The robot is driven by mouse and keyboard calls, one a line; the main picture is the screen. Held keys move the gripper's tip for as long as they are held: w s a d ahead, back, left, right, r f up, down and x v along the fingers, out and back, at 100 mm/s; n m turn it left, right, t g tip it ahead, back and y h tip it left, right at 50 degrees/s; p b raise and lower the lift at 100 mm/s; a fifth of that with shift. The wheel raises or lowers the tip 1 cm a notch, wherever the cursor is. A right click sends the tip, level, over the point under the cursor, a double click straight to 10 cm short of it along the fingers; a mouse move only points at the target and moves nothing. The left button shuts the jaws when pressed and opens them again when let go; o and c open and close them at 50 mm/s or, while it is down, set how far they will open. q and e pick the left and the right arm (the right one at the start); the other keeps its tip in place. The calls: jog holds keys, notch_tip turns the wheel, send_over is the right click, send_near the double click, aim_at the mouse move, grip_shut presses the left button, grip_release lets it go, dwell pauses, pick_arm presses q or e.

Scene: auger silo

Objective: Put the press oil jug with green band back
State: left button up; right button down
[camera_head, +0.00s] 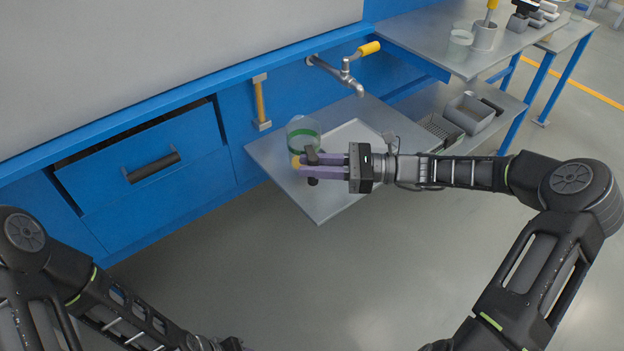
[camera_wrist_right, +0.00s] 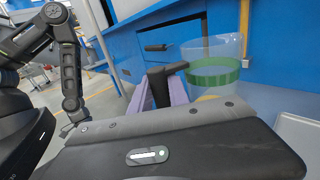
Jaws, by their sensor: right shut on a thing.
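The press oil jug (camera_head: 303,127) is clear, with a green band and yellowish oil at its bottom. It is upright over the left part of the grey metal shelf (camera_head: 270,155) below the tap. I cannot tell whether its base touches the shelf. My right gripper (camera_head: 308,166) reaches in from the right, its purple fingers shut on the jug's dark handle. In the right wrist view the jug (camera_wrist_right: 228,52) and its black handle (camera_wrist_right: 163,86) show beyond the fingers. My left gripper (camera_head: 232,344) barely shows at the bottom edge; its fingers are hidden.
A metal tap with a yellow handle (camera_head: 352,62) juts out above the shelf. A pale rectangle (camera_head: 358,132) marks the shelf's middle. A blue drawer (camera_head: 150,172) is on the left. At right, a bench (camera_head: 425,35) holds containers, with grey bins (camera_head: 468,113) below.

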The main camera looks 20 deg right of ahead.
notch_tip(320, 180, down, 4)
jog(key=shift+r+b, duration=0.15)
jog(key=shift+b, duration=0.5)
jog(key=c, duration=1.3)
grip_release()
jog(key=shift+o, duration=0.2)
